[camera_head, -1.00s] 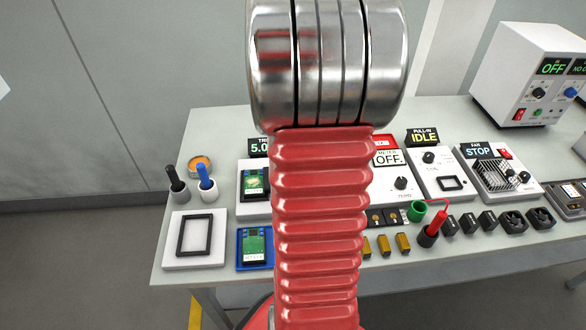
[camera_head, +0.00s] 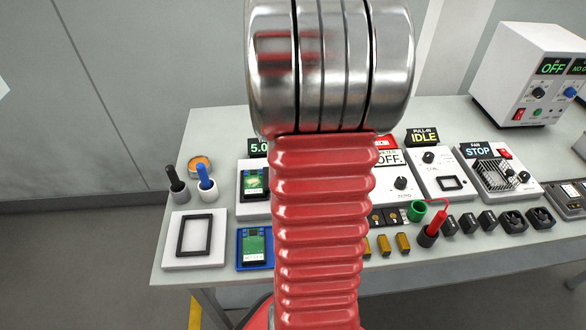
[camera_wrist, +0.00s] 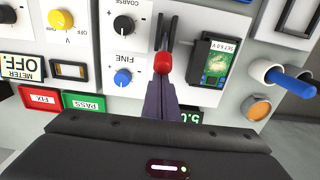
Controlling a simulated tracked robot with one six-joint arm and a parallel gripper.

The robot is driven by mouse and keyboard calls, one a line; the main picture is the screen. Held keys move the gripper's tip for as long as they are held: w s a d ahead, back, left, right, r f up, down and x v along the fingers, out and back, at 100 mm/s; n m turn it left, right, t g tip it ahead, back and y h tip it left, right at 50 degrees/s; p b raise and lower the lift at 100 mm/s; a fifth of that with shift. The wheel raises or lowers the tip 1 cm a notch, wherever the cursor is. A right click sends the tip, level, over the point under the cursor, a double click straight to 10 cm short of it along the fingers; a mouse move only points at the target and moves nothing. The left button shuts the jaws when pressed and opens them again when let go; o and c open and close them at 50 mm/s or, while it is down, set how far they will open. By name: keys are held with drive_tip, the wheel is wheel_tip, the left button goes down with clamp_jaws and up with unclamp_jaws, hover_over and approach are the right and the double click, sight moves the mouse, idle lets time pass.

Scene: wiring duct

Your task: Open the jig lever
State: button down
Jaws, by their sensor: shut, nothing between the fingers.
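The jig lever shows in the wrist view as a dark bar with a red knob (camera_wrist: 163,63) at its near end. It stands beside the green circuit board (camera_wrist: 217,64) in the white jig. My gripper (camera_wrist: 160,84) is shut and empty, its dark fingers reaching up to just below the red knob. I cannot tell whether they touch it. In the head view my arm hides the lever and my gripper. The board in the jig (camera_head: 254,181) shows to the left of my arm there.
Coarse and fine knobs (camera_wrist: 123,77) lie left of the lever. Cups with a blue tool (camera_wrist: 292,82) and an orange tin (camera_wrist: 257,108) are on the right. A blue tray with a board (camera_head: 255,247) and a black frame on a white plate (camera_head: 194,236) are at the table's front left.

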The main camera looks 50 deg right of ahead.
drive_tip(key=shift+s+a, duration=0.7)
drive_tip(key=shift+a, duration=0.05)
drive_tip(key=shift+s+a, duration=0.2)
drive_tip(key=shift+a, duration=0.05)
drive_tip(key=shift+s+a, duration=0.45)
drive_tip(key=shift+a, duration=0.1)
drive_tip(key=shift+s+a, duration=0.45)
drive_tip(key=shift+a, duration=0.05)
drive_tip(key=shift+s+a, duration=0.3)
wheel_tip(320, 180, up, 9)
drive_tip(key=w+d, duration=0.1)
idle(1.3)
